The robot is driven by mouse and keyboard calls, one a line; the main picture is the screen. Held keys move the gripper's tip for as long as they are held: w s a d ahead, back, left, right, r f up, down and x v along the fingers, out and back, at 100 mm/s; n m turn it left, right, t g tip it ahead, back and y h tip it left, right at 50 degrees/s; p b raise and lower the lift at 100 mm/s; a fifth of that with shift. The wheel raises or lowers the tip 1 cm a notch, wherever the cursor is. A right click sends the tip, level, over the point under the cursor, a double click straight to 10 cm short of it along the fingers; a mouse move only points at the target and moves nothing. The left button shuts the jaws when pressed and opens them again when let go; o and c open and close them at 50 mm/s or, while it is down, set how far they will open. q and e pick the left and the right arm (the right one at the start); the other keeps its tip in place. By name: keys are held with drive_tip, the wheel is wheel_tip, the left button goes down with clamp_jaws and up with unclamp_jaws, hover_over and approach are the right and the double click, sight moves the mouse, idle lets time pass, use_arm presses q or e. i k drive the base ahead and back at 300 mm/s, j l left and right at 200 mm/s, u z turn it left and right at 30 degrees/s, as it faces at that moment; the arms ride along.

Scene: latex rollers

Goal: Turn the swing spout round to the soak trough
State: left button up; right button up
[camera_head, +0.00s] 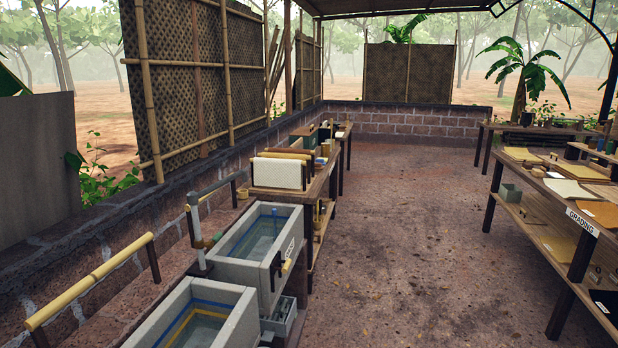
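I cannot tell whether the outlet is over the water or outside the rim. The farther grey trough (281,238) holds water, and its front label is too small to read. A nearer grey trough (246,314) also holds water, with blue and yellow lines inside. I cannot tell which is the soak trough. Neither gripper is in view.
A bamboo rail (90,284) stands left of the troughs along the low brick wall. A bench (325,184) with white sheets stands beyond. A small grey box (281,315) hangs at the troughs' right side. The floor (410,240) is clear up to the grading table (585,224).

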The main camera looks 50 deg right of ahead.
sight(192, 197)
drive_tip(key=z, duration=1)
drive_tip(key=i+l+u, duration=0.1)
drive_tip(key=u, duration=0.3)
drive_tip(key=i+l+u, duration=0.15)
drive_tip(key=u, duration=0.2)
drive_tip(key=l+u, duration=0.15)
drive_tip(key=u, duration=0.25)
drive_tip(key=i, duration=0.05)
